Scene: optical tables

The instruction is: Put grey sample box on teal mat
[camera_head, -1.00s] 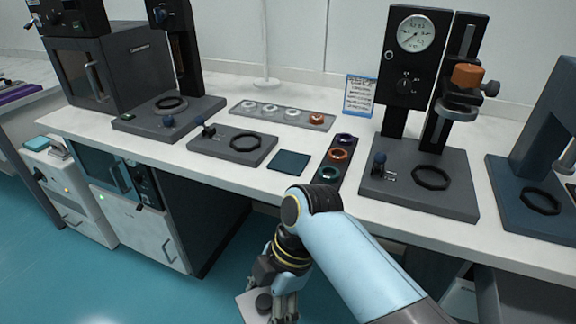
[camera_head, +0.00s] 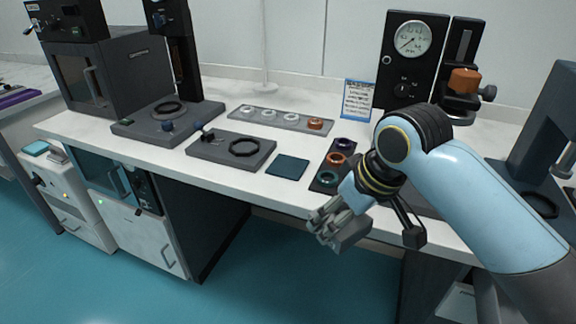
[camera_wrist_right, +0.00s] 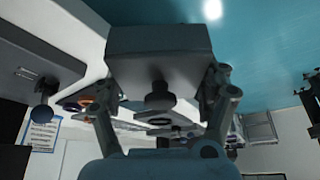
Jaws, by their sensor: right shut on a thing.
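The teal mat (camera_head: 288,167) lies flat and bare near the front edge of the white bench, left of the tray of coloured rings. My right gripper (camera_head: 332,222) is in front of the bench edge, to the right of the mat and nearer to me. It is shut on the grey sample box (camera_head: 350,234). In the right wrist view the box (camera_wrist_right: 158,42) sits between the fingers, with its round knob (camera_wrist_right: 159,97) facing the gripper. The box is apart from the mat. My left gripper is not in view.
A dark tray with coloured rings (camera_head: 324,181) is right of the mat. A dark plate with a black ring (camera_head: 231,150) is left of it. A grey tray with several rings (camera_head: 279,120) lies behind. A dial gauge stand (camera_head: 412,62) rises at the back right.

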